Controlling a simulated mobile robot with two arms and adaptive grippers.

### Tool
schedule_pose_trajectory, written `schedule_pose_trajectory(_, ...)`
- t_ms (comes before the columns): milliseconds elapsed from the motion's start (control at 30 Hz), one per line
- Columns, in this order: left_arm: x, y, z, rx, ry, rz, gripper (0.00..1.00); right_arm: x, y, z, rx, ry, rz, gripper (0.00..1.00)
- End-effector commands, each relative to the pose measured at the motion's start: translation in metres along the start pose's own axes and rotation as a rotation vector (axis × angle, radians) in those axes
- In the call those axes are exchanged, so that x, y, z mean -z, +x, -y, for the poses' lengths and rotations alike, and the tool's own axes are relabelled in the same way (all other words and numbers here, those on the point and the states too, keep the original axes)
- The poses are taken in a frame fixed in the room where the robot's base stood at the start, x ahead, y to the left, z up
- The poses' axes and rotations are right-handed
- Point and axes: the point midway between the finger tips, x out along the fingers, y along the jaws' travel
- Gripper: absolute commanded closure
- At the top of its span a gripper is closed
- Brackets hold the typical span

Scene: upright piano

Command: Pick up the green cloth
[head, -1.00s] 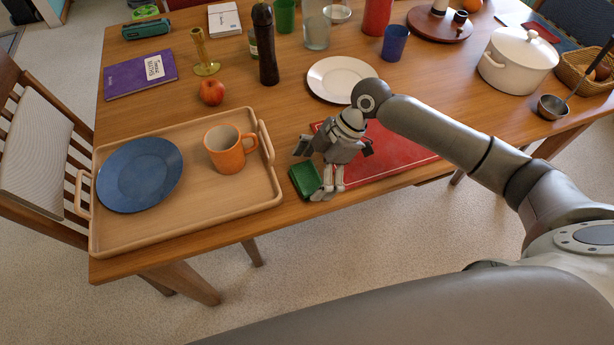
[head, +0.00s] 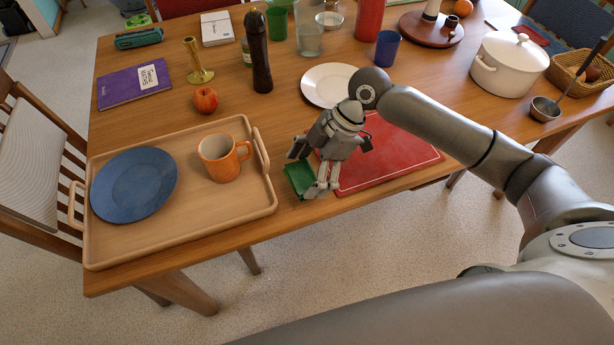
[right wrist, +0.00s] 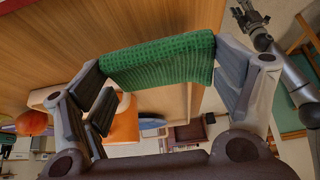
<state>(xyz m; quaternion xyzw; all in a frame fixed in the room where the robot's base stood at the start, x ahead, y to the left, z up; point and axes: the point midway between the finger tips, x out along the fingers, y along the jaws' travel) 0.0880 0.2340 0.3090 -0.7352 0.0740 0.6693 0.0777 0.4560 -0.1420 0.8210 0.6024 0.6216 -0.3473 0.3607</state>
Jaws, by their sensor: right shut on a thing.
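The green cloth (head: 298,178) is at the near edge of the table, between the tray and the red mat. My right gripper (head: 309,170) is shut on it. In the right wrist view the cloth (right wrist: 160,63) spans the gap between the two fingers as a folded, textured strip. I cannot tell for sure whether its underside is clear of the wood. Part of the cloth is hidden by the fingers in the head view. My left gripper (right wrist: 250,14) seems to show small at the top right of the right wrist view, its jaws unclear.
A wooden tray (head: 245,205) with a blue plate (head: 133,184) and an orange mug (head: 220,160) is close on the left. The red mat (head: 390,165) lies to the right, a white plate (head: 325,84) behind. An apple (head: 206,99) and a pepper mill (head: 258,55) stand farther back.

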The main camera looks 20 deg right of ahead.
Motion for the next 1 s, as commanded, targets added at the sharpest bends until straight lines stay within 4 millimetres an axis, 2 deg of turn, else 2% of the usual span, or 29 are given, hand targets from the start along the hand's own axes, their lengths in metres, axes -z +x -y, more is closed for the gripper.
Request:
schedule_pose_trajectory(200, 0.000, -0.004, 0.001, 0.001, 0.000, 0.000, 0.60, 0.025, -0.044, 0.044, 0.001, -0.005, 0.004, 0.23)
schedule_pose_trajectory(500, 0.000, -0.002, 0.001, 0.001, 0.000, 0.000, 0.60, 0.041, -0.066, 0.107, 0.004, -0.001, 0.004, 0.23)
schedule_pose_trajectory(733, -0.001, -0.002, 0.001, 0.001, 0.000, 0.002, 0.60, 0.047, -0.075, 0.130, 0.003, 0.000, 0.003, 0.23)
schedule_pose_trajectory(1000, -0.001, -0.002, 0.001, 0.001, 0.000, 0.003, 0.60, 0.049, -0.077, 0.135, 0.004, 0.001, 0.001, 0.23)
